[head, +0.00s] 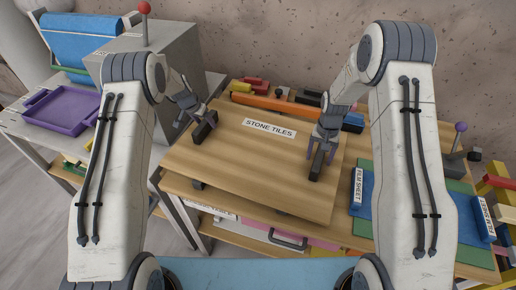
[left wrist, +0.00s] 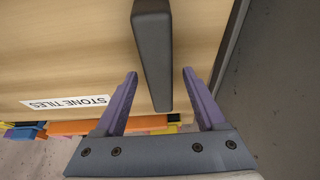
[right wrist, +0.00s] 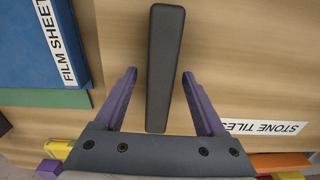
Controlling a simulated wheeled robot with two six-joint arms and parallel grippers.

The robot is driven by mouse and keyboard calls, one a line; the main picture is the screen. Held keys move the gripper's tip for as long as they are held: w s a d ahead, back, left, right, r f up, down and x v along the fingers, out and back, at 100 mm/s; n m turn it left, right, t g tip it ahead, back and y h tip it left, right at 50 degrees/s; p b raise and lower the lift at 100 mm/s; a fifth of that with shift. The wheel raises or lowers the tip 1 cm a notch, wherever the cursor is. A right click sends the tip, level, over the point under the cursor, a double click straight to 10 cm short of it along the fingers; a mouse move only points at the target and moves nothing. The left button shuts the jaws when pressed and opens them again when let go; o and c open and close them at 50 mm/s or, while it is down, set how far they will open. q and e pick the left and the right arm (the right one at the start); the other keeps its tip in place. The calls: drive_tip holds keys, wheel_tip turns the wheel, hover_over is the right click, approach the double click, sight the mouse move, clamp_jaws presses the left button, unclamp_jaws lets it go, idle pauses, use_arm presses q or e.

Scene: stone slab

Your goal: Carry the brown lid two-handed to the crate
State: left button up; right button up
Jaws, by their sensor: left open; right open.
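The brown lid (head: 250,160) is a flat wood-grain board with a "STONE TILES" label (head: 269,128). It lies level at the work table, with a black bar handle at its left (head: 206,126) and another at its right (head: 317,164). My left gripper (left wrist: 160,73) is open, its purple fingers on either side of the left handle with gaps showing. My right gripper (right wrist: 159,73) is open in the same way astride the right handle (right wrist: 165,50), also with gaps. I cannot make out a crate; what lies under the lid is hidden.
A purple tray (head: 62,112) and a grey box (head: 150,50) with a red-knobbed lever stand at the left. Blue "FILM SHEET" boxes (head: 361,190) lie on a green mat (head: 385,247) at the right. An orange bar (head: 275,103) and coloured blocks line the back.

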use_arm(q)
drive_tip(key=shift+f, duration=0.1)
use_arm(e)
drive_tip(key=shift+f, duration=0.1)
use_arm(q)
clamp_jaws()
use_arm(e)
clamp_jaws()
idle(1.0)
use_arm(q)
drive_tip(key=shift+w+r, duration=0.15)
drive_tip(key=shift+r, duration=0.15)
use_arm(e)
drive_tip(key=shift+w+r, duration=0.1)
drive_tip(key=shift+r, duration=0.1)
